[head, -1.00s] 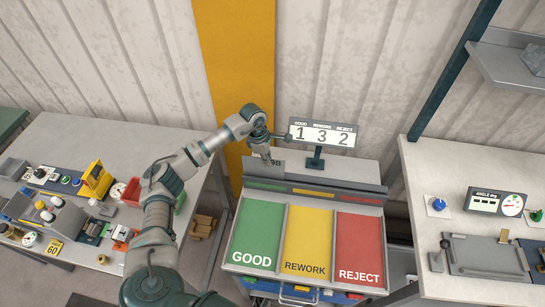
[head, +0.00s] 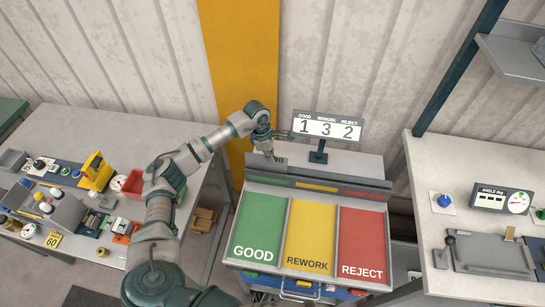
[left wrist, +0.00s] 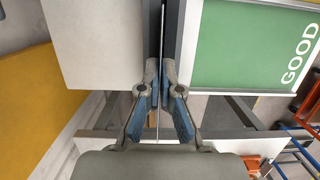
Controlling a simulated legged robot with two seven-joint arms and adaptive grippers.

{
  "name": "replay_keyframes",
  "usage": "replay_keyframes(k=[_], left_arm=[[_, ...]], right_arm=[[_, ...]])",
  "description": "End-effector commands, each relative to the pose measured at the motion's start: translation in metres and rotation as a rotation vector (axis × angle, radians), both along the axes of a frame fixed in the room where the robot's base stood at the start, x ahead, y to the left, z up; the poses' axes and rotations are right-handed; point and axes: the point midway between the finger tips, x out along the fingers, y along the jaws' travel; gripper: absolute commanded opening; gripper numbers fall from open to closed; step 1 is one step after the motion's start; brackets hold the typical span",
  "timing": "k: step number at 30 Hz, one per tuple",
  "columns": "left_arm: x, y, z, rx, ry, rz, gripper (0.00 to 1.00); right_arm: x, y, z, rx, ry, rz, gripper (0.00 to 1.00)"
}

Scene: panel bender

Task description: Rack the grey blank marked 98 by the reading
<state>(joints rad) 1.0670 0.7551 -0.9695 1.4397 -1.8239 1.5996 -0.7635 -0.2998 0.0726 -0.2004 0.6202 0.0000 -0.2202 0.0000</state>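The grey blank marked 98 (head: 281,160) stands upright behind the green end of the rack (head: 318,186); its number is partly hidden by my left gripper (head: 268,154). In the left wrist view the blank (left wrist: 159,110) is a thin plate seen edge-on, with the tips of my left gripper (left wrist: 161,75) closed on it from both sides. I cannot tell whether its lower edge rests in the rack. The angle display (head: 502,200) at the right shows dashes beside a round dial; I cannot read the dial. My right gripper is not in view.
Green GOOD (head: 259,224), yellow REWORK (head: 311,232) and red REJECT (head: 362,240) panels slope in front of the rack, all empty. A count sign (head: 327,128) reading 1 3 2 stands close behind my gripper. A cluttered bench (head: 120,130) is at the left.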

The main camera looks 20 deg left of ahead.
Motion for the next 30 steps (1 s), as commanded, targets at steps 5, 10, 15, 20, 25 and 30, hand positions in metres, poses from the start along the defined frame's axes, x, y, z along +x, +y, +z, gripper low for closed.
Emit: replay_keyframes(k=[5,10,15,20,25,30], left_arm=[[0.001,-0.003,0.003,0.006,-0.006,-0.001,0.00],[0.001,-0.004,0.003,0.005,-0.005,-0.001,0.00],[0.001,0.001,0.000,0.001,-0.005,0.000,0.00],[0.000,0.004,-0.004,-0.001,-0.004,0.000,0.00],[0.000,0.003,-0.007,0.000,-0.003,0.000,0.05],[0.001,0.000,-0.005,0.002,-0.004,-0.001,0.35]], right_arm=[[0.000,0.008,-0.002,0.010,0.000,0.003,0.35],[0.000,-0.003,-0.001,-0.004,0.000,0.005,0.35],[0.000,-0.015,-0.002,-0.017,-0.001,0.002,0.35],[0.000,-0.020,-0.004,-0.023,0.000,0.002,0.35],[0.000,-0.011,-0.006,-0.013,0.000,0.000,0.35],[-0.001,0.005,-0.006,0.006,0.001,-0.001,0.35]])
